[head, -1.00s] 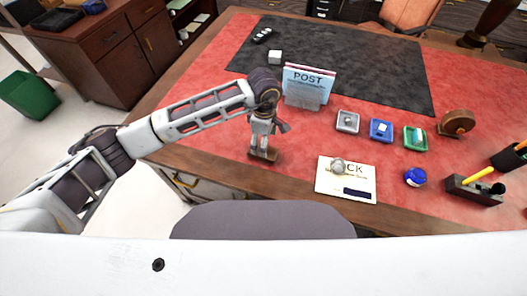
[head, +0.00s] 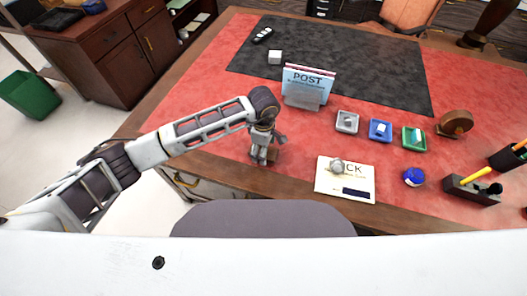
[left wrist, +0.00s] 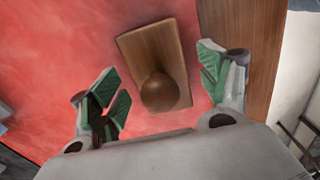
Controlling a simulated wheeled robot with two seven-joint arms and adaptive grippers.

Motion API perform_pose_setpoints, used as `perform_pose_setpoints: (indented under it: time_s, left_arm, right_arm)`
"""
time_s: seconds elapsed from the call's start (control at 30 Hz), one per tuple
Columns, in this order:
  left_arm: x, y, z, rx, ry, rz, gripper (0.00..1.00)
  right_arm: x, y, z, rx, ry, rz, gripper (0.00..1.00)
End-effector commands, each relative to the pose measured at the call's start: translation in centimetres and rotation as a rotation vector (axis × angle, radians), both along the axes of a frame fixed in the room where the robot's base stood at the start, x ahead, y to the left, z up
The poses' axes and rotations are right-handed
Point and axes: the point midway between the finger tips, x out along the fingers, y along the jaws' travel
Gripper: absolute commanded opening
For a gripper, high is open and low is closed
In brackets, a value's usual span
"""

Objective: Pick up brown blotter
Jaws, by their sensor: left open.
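The brown blotter (left wrist: 152,62) is a small wooden block with a round knob on top, lying on the red desk surface. In the left wrist view it sits between my left gripper's two spread fingers, with a gap on each side. In the head view only a small part of the blotter (head: 272,156) shows beside the fingers. My left gripper (head: 262,160) is open and points down at the blotter. The green-padded fingers also show in the left wrist view (left wrist: 160,85). My right gripper is not in view.
A white card (head: 330,182) with a grey knobbed object lies to the right. Small grey, blue and green trays (head: 381,130) and a round brown wooden object (head: 456,122) are further right. The desk's wooden edge (left wrist: 240,40) is close by.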

Motion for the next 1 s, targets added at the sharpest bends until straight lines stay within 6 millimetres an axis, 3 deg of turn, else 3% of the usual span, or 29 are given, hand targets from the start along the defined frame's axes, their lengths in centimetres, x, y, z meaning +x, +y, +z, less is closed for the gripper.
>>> perform_pose_setpoints:
  time_s: [0.27, 0.7, 1.0]
  left_arm:
    - [0.0, 0.0, 0.0, 0.000, 0.000, 0.000, 0.76]
    - [0.1, 0.0, 0.1, 0.000, -0.001, 0.000, 0.20]
    - [0.1, 0.0, 0.3, -0.001, -0.002, 0.000, 0.20]
  right_arm:
    - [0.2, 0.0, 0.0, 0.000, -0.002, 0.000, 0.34]
    - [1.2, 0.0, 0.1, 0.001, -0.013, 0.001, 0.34]
    - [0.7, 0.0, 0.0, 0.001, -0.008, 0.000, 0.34]
